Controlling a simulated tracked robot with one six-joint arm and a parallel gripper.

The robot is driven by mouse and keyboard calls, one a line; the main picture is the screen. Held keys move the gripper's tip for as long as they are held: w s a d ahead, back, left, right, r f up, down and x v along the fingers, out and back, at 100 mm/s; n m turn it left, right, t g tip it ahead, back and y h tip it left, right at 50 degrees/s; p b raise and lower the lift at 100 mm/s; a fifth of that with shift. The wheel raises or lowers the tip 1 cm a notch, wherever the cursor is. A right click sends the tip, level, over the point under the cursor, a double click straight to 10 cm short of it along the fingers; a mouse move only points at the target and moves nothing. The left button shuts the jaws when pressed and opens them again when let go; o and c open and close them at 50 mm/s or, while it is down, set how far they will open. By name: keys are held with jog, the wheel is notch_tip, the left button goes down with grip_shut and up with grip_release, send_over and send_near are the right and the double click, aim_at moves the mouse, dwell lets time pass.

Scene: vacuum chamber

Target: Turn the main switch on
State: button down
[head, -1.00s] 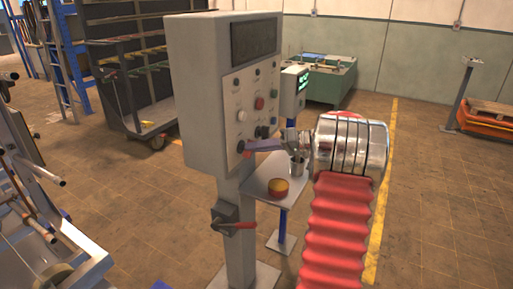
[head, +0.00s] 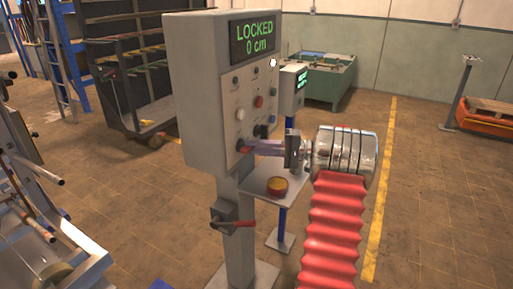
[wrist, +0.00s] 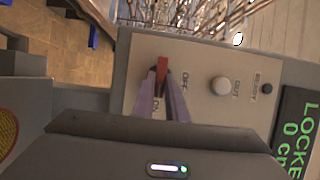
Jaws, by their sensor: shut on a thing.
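The main switch, a red knob on the control box's panel, sits between my fingers in the wrist view (wrist: 162,72). OFF and ON labels stand beside it. In the head view it is at the panel's lower left (head: 242,149), partly covered by my fingers. My gripper (head: 250,148) is shut on the knob, its purple fingers one on each side. The grey control box (head: 200,90) has a lit display (head: 254,38) reading LOCKED, 0 cm. A white light shows at the panel's upper right (head: 273,62).
Other buttons, red (head: 259,101) and white (head: 241,115), sit close to the switch. A small table (head: 258,182) with a round yellow-and-red item (head: 277,186) stands under my arm.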

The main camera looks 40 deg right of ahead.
jog(key=shift+w+a+f, duration=0.1)
jog(key=shift+w, duration=0.05)
jog(key=c, duration=1.8)
grip_release()
jog(key=shift+o, duration=0.2)
jog(key=v, duration=1.3)
jog(key=shift+s+d, duration=0.25)
jog(key=shift+d, duration=0.05)
jog(key=shift+f, duration=0.1)
